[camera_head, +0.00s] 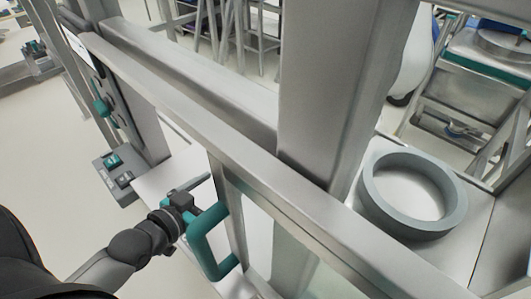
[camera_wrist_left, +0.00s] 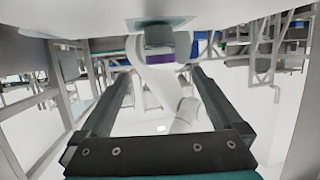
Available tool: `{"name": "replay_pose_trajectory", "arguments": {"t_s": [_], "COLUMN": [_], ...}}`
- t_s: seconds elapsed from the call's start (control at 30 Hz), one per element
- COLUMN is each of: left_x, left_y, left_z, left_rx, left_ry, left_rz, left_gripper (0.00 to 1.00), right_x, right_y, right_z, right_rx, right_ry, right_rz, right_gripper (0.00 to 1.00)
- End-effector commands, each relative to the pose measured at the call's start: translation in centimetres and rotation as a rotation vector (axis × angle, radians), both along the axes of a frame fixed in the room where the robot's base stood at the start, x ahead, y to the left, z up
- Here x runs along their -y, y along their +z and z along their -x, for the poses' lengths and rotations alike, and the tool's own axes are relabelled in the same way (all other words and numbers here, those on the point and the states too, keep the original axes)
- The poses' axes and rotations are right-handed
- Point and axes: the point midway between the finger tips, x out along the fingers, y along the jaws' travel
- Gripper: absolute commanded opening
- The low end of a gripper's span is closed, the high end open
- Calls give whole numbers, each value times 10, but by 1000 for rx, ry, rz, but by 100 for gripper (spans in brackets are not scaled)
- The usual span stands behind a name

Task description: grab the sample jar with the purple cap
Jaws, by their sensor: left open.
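My left gripper (camera_head: 203,193) comes in from the lower left of the head view, next to a teal handle (camera_head: 206,241) on a metal frame. In the left wrist view its two dark fingers (camera_wrist_left: 161,75) are spread apart with nothing between them. Beyond the tips, a small purple patch (camera_wrist_left: 183,48) shows beside a grey block-like piece (camera_wrist_left: 159,38) at the top. I cannot tell whether the purple patch is the jar's cap. No sample jar can be made out in the head view. My right gripper is not in view.
Thick metal beams (camera_head: 335,90) cross the head view close to my left arm. A grey ring-shaped part (camera_head: 375,205) sits on a surface at the right. A control box (camera_head: 120,172) is at the left. A white curved arm-like shape (camera_wrist_left: 165,85) stands beyond the fingers.

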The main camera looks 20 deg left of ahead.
Motion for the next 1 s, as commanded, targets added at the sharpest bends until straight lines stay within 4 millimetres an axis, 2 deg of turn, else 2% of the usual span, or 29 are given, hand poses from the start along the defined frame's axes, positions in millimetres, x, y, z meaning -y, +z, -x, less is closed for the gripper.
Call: {"name": "replay_pose_trajectory", "arguments": {"t_s": [0.1, 0.27, 0.6, 1.0], "left_x": [2, 5, 11, 15], "left_y": [-3, -9, -23, -29], "left_z": [-13, -34, -76, -99], "left_rx": [4, 4, 1, 1], "left_ry": [2, 0, 0, -1], "left_rz": [2, 1, 1, 1], "left_gripper": [100, 100, 100, 100], "right_x": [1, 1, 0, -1], "right_y": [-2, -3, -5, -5], "right_z": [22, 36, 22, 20], "right_rx": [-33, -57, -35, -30], "right_ry": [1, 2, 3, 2], "right_rz": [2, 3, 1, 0], "right_gripper": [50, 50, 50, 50]}}
